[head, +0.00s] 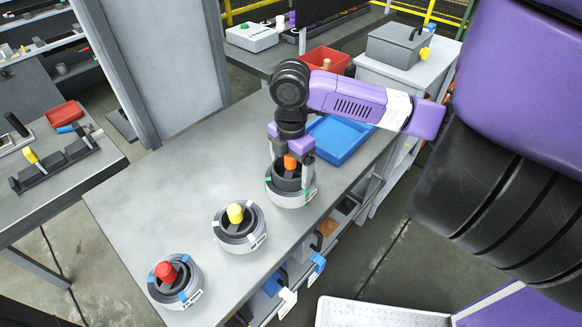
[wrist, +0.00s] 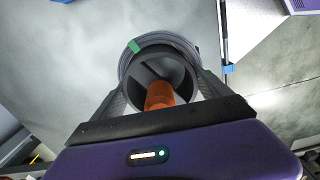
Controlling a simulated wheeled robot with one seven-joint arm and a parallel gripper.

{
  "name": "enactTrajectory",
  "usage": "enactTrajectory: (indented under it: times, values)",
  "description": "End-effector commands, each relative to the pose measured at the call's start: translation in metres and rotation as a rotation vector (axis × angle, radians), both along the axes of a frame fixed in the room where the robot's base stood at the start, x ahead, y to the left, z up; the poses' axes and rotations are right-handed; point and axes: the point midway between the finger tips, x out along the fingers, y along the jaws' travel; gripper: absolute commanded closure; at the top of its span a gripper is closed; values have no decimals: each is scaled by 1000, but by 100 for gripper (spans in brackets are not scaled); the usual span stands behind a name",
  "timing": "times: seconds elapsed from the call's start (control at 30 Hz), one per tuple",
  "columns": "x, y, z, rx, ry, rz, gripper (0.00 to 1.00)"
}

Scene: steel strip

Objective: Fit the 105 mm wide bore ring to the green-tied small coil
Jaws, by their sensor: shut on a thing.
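The green-tied coil (head: 291,201) is grey and stands on the bench, the farthest of a row of 3 coils. A dark ring (head: 286,181) with an orange knob (head: 290,162) in its middle sits over the coil's opening. My gripper (head: 289,177) points down with its fingers on either side of the dark ring, shut on it. In the wrist view, my gripper (wrist: 163,82) spans the dark ring (wrist: 180,70), with the orange knob (wrist: 159,95) inside it and the coil (wrist: 126,62) showing around it. How deep the ring sits is hard to tell. Its size marking cannot be read.
A coil with a yellow knob (head: 235,212) and a blue-tied coil with a red knob (head: 165,271) stand nearer on the bench (head: 150,200). A blue tray (head: 340,138) lies behind my gripper. Tagged items hang at the bench's right edge. The bench's left side is clear.

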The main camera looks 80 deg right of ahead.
Motion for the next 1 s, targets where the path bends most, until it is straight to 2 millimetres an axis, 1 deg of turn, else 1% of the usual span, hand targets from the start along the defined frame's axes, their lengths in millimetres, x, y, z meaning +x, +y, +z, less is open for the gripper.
enactTrajectory:
  times: [0.03,0.07,0.1,0.13,0.37,0.47,0.57,0.8,0.9,1.0]
  values:
    - [0,0,-2,0,0,0,58]
    - [0,0,-2,0,0,0,11]
    - [0,0,-1,0,0,0,3]
    - [0,0,-1,0,0,0,0]
    - [0,0,-1,0,0,0,0]
    - [1,0,5,0,-1,1,0]
    - [1,0,17,-2,-1,2,0]
    - [1,0,56,-3,-2,2,0]
    - [0,0,68,-1,0,1,0]
    - [0,0,74,-1,-1,1,0]
